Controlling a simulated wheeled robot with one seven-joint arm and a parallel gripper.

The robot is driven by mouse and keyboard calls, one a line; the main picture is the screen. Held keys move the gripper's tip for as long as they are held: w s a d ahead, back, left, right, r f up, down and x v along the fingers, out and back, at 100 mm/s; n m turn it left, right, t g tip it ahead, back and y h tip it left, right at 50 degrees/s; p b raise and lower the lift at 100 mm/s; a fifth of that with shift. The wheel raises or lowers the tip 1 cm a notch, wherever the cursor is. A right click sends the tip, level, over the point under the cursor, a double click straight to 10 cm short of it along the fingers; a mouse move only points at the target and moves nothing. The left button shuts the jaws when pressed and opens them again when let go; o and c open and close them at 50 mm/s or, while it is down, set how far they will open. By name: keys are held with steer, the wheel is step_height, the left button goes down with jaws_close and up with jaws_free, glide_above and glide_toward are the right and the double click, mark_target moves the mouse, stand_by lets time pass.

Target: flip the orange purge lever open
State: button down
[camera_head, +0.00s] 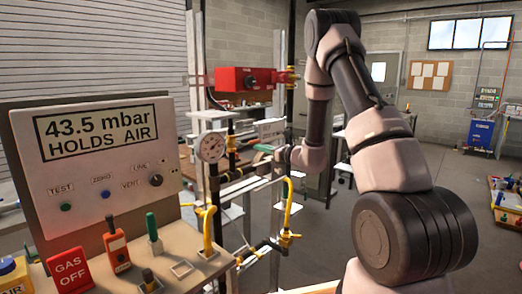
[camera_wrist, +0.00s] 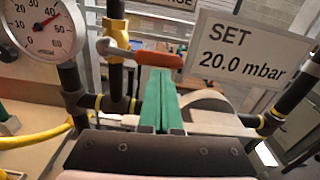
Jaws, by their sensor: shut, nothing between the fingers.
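The orange purge lever (camera_wrist: 158,59) lies roughly level across the wrist view, its arm reaching left to a valve on a brass-coloured fitting (camera_wrist: 115,40). My gripper (camera_wrist: 161,74) has green fingers that are shut together and empty. The fingertips are right at the near side of the orange grip; I cannot tell whether they touch it. In the head view my gripper (camera_head: 263,148) is small, at the pipework right of the round gauge (camera_head: 211,146); the lever cannot be made out clearly there.
The gauge (camera_wrist: 40,25) stands close on the left in the wrist view. A "SET 20.0 mbar" sign (camera_wrist: 243,60) is close on the right. Yellow-handled valves and hoses (camera_head: 288,236) hang below. A panel (camera_head: 100,150) reads "43.5 mbar HOLDS AIR". Open floor lies at right.

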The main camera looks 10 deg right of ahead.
steer(key=shift+r+n, duration=0.25)
steer(key=shift+n, duration=0.05)
steer(key=shift+r+n, duration=0.95)
steer(key=shift+n, duration=0.45)
steer(key=s+a+r+n, duration=0.3)
steer(key=r+n, duration=0.3)
steer(key=n, duration=0.6)
steer(key=shift+a+r+n, duration=0.3)
steer(key=shift+a+r, duration=0.1)
steer(key=shift+a, duration=0.25)
steer(key=shift+s+a, duration=0.1)
steer(key=shift+s, duration=0.05)
steer(key=s+d, duration=0.6)
steer(key=d, duration=0.3)
steer(key=shift+s+d, duration=0.25)
steer(key=shift+s, duration=0.15)
